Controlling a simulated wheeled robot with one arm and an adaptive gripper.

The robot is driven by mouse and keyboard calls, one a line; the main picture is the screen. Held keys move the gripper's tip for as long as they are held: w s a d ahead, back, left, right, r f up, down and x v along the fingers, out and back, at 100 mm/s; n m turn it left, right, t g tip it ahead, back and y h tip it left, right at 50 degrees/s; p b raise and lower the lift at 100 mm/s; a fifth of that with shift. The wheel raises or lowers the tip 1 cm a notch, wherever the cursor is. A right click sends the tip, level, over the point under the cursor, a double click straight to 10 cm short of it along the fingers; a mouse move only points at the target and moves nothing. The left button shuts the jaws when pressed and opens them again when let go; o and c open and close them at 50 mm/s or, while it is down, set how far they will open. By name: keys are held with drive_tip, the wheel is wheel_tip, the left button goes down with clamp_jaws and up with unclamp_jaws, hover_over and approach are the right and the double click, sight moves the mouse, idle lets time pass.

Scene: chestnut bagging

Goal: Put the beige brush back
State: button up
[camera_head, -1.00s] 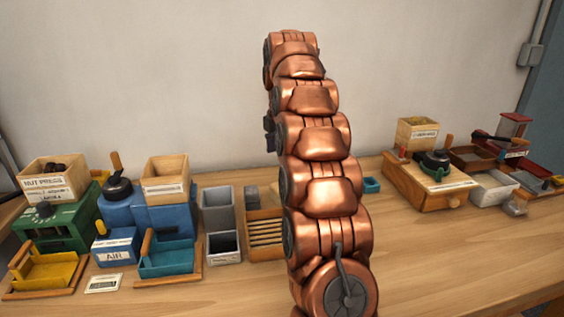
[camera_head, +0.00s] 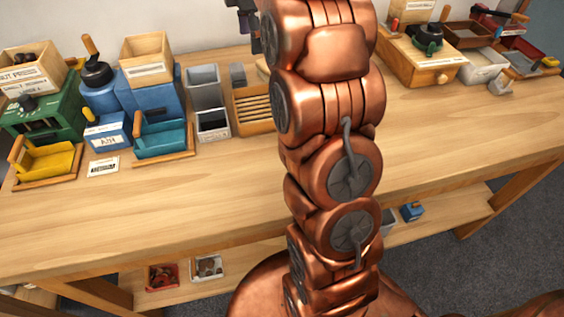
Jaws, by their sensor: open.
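I cannot make out a beige brush in this view; my copper arm hides the middle of the table. A dark part of my gripper (camera_head: 246,22) shows at the top edge, left of my arm, above the back of the table. Its fingertips are not clearly seen, and I see nothing held in it. A wooden slotted rack (camera_head: 254,112) stands on the table just left of my arm, partly covered by it.
The wooden table (camera_head: 150,215) has a clear front. On the left are a green press (camera_head: 45,115), a blue machine (camera_head: 140,97), a yellow tray (camera_head: 48,160), a teal tray (camera_head: 163,139) and grey bins (camera_head: 204,88). A wooden drawer box (camera_head: 420,65) stands at right.

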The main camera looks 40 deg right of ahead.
drive_tip(key=s+a+f+m, duration=0.1)
drive_tip(key=s+a+m, duration=0.2)
drive_tip(key=s+a, duration=0.3)
drive_tip(key=m+g, duration=0.1)
drive_tip(key=m, duration=0.7)
approach(282, 217)
drive_tip(key=w, duration=0.2)
drive_tip(key=w+f, duration=0.1)
drive_tip(key=w, duration=0.1)
drive_tip(key=w+f, duration=0.1)
drive_tip(key=w, duration=0.1)
drive_tip(key=shift+d+f, duration=0.2)
drive_tip(key=s+f+m, duration=0.1)
drive_tip(key=s, duration=0.1)
drive_tip(key=s+a+f+m, duration=0.1)
drive_tip(key=s+f, duration=0.1)
drive_tip(key=s, duration=0.1)
drive_tip(key=s+f+m, duration=0.1)
drive_tip(key=s, duration=0.2)
drive_tip(key=shift+s+a+f+g, duration=0.15)
drive_tip(key=shift+a+f+g, duration=0.05)
drive_tip(key=shift+f+g, duration=0.2)
